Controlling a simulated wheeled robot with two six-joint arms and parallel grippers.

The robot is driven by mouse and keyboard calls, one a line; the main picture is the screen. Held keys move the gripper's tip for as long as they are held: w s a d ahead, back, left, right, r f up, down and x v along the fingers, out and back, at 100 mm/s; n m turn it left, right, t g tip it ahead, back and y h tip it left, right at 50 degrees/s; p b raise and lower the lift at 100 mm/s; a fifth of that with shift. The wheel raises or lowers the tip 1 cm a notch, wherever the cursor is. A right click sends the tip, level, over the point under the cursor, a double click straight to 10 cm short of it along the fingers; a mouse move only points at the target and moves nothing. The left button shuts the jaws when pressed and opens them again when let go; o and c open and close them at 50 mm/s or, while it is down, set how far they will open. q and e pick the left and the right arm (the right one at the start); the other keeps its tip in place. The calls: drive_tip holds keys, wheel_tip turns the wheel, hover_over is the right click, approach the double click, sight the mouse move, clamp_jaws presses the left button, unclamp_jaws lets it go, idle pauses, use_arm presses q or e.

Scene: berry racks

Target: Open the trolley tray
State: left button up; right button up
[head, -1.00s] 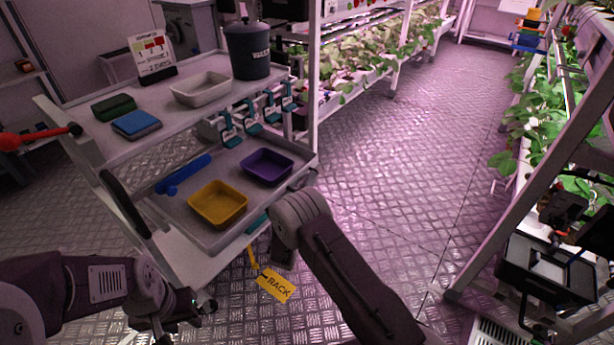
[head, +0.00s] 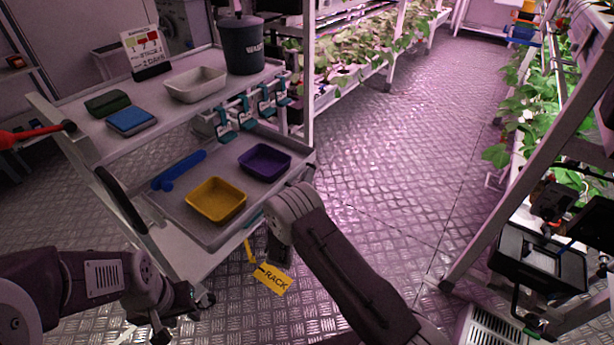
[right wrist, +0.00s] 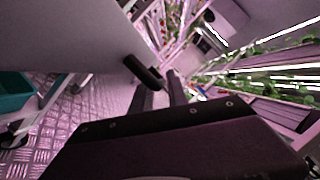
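The trolley tray (head: 180,208) is the grey lower tray of the trolley (head: 82,150). It carries a yellow bin (head: 216,200), a purple bin (head: 265,161) and a blue tool (head: 179,172). A teal piece shows at its front edge, beside my right arm. My right gripper is hidden behind its own arm in the head view. In the right wrist view my right gripper (right wrist: 161,84) has its fingers apart, with a black bar (right wrist: 142,72) close to the tips and nothing clearly held. My left gripper (head: 176,324) is low, in front of the trolley, apart from the tray; its opening is unclear.
The trolley top holds a white tray (head: 195,85), a dark waste bin (head: 243,45), a sign, and green and blue items. A yellow RACK tag (head: 271,279) shows beside my right arm. A plant rack (head: 505,190) stands at right. The aisle floor between is clear.

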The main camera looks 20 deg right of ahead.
drive_tip(key=p+v, duration=0.2)
drive_tip(key=v, duration=0.6)
drive_tip(key=shift+s, duration=0.1)
